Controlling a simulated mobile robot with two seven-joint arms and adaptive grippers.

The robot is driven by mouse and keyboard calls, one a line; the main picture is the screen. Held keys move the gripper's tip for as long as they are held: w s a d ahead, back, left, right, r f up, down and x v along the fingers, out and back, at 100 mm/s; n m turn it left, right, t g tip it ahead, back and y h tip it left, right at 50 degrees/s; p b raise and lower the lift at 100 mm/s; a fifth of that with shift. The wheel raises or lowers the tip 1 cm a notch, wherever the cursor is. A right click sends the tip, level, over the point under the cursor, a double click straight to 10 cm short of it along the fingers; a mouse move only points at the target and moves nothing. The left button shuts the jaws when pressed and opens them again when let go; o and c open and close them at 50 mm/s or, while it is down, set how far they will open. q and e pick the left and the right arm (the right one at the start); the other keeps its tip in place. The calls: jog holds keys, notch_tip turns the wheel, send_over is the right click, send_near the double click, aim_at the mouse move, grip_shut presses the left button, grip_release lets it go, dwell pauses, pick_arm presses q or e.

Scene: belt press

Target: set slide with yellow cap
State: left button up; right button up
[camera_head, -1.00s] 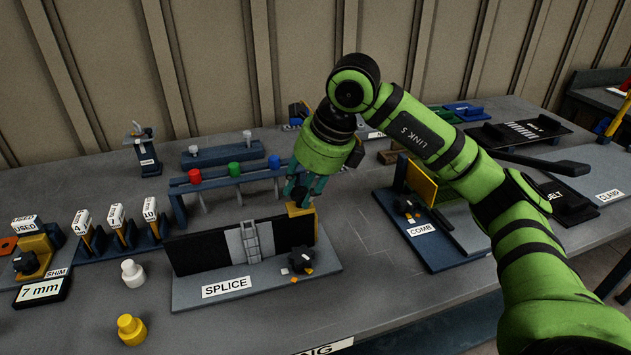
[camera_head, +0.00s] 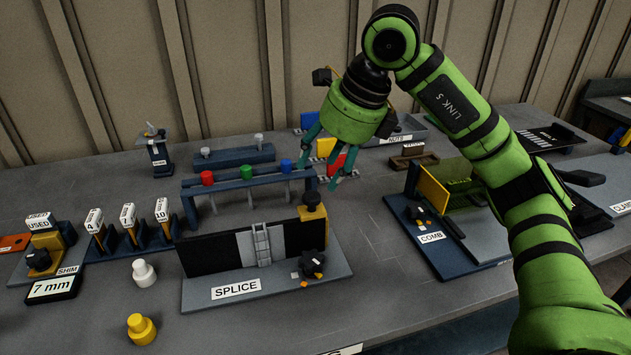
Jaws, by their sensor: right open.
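The splice fixture (camera_head: 215,292) stands at the middle front of the table. It has a long black bar with a grey centre section and a small ladder-like piece (camera_head: 262,244). A yellow block (camera_head: 313,213) with a dark top sits at the bar's right end. A dark star knob (camera_head: 311,263) is in front of it. A yellow cap-like piece (camera_head: 141,329) stands on the table at front left, with a similar white one (camera_head: 143,271) behind it. My right gripper (camera_head: 321,186) is open and empty, above and behind the yellow block, apart from it. My left gripper is out of view.
A rack with red, green and blue knobs (camera_head: 246,172) stands behind the splice fixture. Numbered tags (camera_head: 128,215) and the shim unit (camera_head: 45,255) are at left. The comb fixture (camera_head: 430,240) is at right. Bare table lies between splice and comb.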

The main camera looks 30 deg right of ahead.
jog(key=v, duration=0.4)
jog(key=shift+s+r, duration=0.1)
jog(key=shift+r, duration=0.3)
